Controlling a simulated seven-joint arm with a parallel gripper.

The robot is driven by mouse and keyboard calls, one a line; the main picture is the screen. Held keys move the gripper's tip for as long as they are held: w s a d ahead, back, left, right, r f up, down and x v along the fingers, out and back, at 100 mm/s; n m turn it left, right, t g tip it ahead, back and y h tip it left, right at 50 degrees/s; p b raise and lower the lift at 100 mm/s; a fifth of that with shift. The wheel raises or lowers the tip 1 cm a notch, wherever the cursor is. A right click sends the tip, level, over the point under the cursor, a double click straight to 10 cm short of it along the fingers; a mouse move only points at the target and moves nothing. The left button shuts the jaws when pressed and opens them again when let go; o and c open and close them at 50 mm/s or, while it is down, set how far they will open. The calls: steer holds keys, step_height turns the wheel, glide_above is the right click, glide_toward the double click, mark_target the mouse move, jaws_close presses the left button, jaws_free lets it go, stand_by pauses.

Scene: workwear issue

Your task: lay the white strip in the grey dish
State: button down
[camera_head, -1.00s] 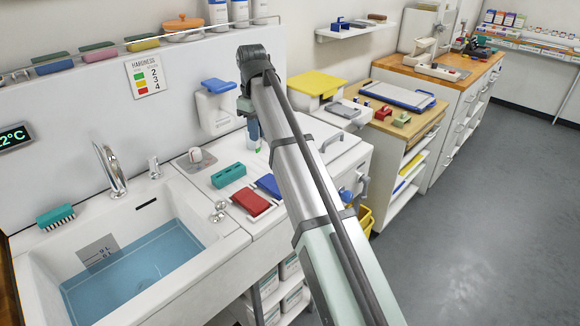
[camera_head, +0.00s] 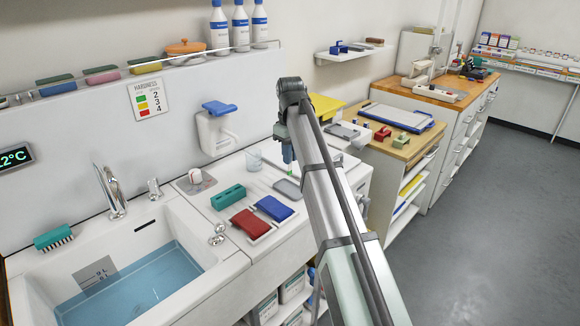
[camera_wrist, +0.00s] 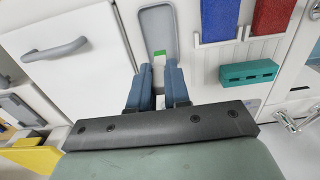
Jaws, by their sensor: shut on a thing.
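My gripper (camera_head: 288,155) points down over the counter; its two blue fingers also show in the wrist view (camera_wrist: 158,82). It is shut on the white strip (camera_wrist: 158,59), of which mainly a small green end shows beyond the fingertips; the fingers hide most of the rest. The grey dish (camera_head: 287,188) is a shallow, rounded oblong on the white counter. It lies just below and in front of the gripper in the head view. In the wrist view the dish (camera_wrist: 157,25) is straight beyond the fingertips, with the green end seen against its near part.
A clear glass (camera_head: 254,159) stands left of the gripper. Blue (camera_head: 273,208) and red (camera_head: 250,223) pads and a teal block (camera_head: 228,197) lie left of the dish. The sink (camera_head: 200,287) with water is farther left. A wall dispenser (camera_head: 216,130) hangs behind.

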mark_target(290, 167)
steer(key=shift+f, duration=1.95)
steer(key=shift+f, duration=0.6)
steer(key=c, duration=1.1)
jaws_free()
steer(key=shift+r, duration=0.1)
steer(key=shift+r, duration=4.3)
